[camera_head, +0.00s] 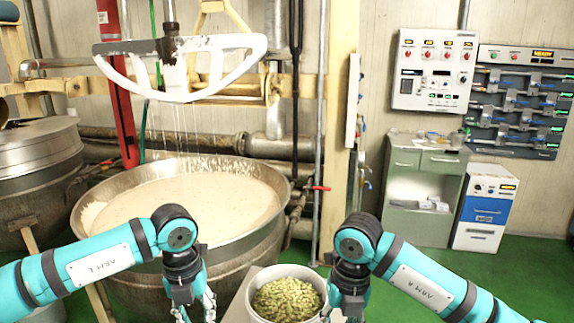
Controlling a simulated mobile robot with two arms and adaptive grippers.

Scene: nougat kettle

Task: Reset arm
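My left arm (95,262) comes in from the left. Its gripper (194,311) points down in front of the large kettle, left of the bucket. My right arm (425,280) comes in from the right. Its gripper (345,314) points down beside the right rim of the bucket; I cannot tell if it touches the rim. The fingertips of both grippers run into the bottom edge of the picture, so their opening is unclear. I see no object held in either one.
A large metal kettle (255,245) holds pale nougat mass (190,195). A white-coated stirrer (222,45) hangs above it, dripping. A white bucket (252,301) of green nuts (287,299) stands between my grippers. A cabinet (425,195) and control panels (433,70) are at right. Green floor (535,275) is clear there.

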